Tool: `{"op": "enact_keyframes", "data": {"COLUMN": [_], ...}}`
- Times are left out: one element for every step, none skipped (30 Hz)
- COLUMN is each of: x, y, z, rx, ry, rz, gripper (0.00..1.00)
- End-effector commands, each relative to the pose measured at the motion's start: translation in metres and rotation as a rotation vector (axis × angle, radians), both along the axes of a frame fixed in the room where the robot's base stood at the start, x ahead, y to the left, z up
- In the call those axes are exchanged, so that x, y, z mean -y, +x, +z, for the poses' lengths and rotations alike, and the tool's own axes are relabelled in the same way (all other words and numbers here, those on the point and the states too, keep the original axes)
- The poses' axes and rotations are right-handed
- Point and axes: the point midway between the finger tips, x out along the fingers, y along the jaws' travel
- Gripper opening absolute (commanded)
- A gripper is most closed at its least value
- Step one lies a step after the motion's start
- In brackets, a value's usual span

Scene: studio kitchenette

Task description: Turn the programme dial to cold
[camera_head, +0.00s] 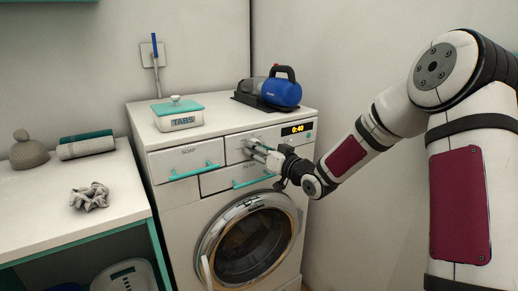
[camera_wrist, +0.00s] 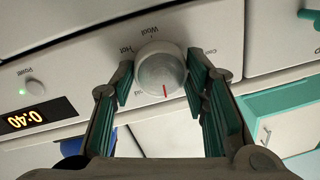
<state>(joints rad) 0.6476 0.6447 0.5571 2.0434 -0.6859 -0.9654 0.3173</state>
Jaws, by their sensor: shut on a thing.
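The programme dial (camera_wrist: 158,68) is a round grey knob with a red mark on the front panel of the white washing machine (camera_head: 175,225). In the wrist view its red mark points to the lower edge of the picture. Labels circle it: "Hot" and "Wool" appear upside down, and a label starting with "Co" at right is partly hidden by a finger. My gripper (camera_wrist: 163,98) is shut on the dial, with one teal-padded finger on each side. In the head view my gripper (camera_head: 256,152) reaches the panel and mostly hides the dial.
A display (camera_head: 297,129) reads 0:40 beside the dial. The soap drawer (camera_head: 188,160) and another teal-handled drawer (camera_head: 225,181) lie near my gripper. A TABS box (camera_head: 178,117) and a blue handheld vacuum (camera_head: 282,93) stand on top. A counter (camera_head: 60,220) is at left.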

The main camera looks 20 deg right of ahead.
Motion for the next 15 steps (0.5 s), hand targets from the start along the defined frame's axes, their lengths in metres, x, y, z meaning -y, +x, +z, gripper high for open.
{"op": "enact_keyframes", "data": {"x": [0.0002, 0.0002, 0.0003, 0.0005, 0.0007, 0.0008, 0.0010, 0.0011, 0.0011, 0.0011, 0.0012, 0.0013, 0.0014, 0.0015, 0.0014], "y": [-0.0005, -0.0005, -0.0006, -0.0007, -0.0007, -0.0008, -0.0009, -0.0009, -0.0008, -0.0009, -0.0008, -0.0008, -0.0007, -0.0007, -0.0006], "z": [0.0010, 0.0009, 0.0010, 0.0012, 0.0013, 0.0009, 0.0008, 0.0010, 0.0007, 0.0005, 0.0007, 0.0007, 0.0003, 0.0003, 0.0004], "rx": [-0.009, -0.014, -0.023, -0.029, -0.036, -0.046, -0.054, -0.062, -0.074, -0.082, -0.089, -0.099, -0.107, -0.115, -0.124], "ry": [0.026, 0.042, 0.068, 0.088, 0.110, 0.140, 0.163, 0.188, 0.221, 0.246, 0.271, 0.303, 0.328, 0.352, 0.383], "rz": [0.000, -0.001, 0.000, 0.000, -0.001, -0.001, -0.002, -0.002, -0.002, -0.002, -0.002, -0.002, -0.002, -0.003, -0.002], "gripper": [0.14, 0.14, 0.14, 0.14, 0.14, 0.14, 0.14, 0.14, 0.14, 0.14, 0.14, 0.14, 0.14, 0.14, 0.14]}}
